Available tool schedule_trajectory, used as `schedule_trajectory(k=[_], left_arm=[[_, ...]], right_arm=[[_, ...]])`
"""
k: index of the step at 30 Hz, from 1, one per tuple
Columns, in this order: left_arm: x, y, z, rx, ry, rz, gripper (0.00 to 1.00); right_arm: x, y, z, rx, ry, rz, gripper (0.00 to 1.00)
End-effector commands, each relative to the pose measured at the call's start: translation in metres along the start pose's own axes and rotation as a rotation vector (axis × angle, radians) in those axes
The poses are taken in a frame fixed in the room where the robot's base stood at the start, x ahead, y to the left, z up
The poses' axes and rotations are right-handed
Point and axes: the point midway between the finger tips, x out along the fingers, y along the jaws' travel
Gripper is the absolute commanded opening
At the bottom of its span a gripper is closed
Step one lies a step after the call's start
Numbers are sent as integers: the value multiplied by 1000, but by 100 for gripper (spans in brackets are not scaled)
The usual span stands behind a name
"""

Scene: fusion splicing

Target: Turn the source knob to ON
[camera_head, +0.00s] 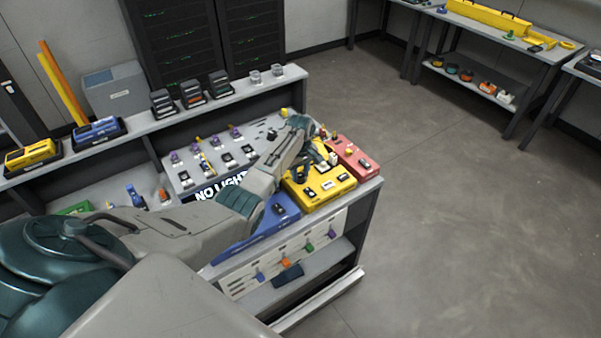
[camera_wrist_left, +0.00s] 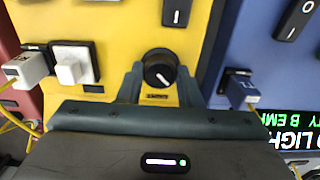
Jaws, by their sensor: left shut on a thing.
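The source knob (camera_wrist_left: 160,68) is a round black knob with a white pointer line, on the yellow box in the left wrist view. Its pointer slants toward the lower right there. My left gripper (camera_wrist_left: 160,82) is shut on it, one finger on each side. In the head view the yellow box (camera_head: 318,192) stands on the workbench, and my left gripper (camera_head: 312,158) reaches down over it, hiding the knob. A label below the knob is too small to read. My right gripper does not show.
A red box (camera_head: 352,157) stands beside the yellow box, and a blue box (camera_head: 262,228) on its other side. White plugs (camera_wrist_left: 72,70) with yellow cables sit near my left gripper. A raised shelf (camera_head: 238,90) runs along the back. Open floor lies to the right.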

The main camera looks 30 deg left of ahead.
Motion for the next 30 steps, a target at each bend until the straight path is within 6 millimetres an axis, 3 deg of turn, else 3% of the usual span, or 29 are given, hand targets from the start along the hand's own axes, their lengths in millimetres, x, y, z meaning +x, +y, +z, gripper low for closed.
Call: schedule_trajectory(k=[11,30], left_arm=[[-2,0,0,149,0,1,9],[-2,1,0,741,0,1,9]], right_arm=[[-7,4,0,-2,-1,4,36],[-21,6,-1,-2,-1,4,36]])
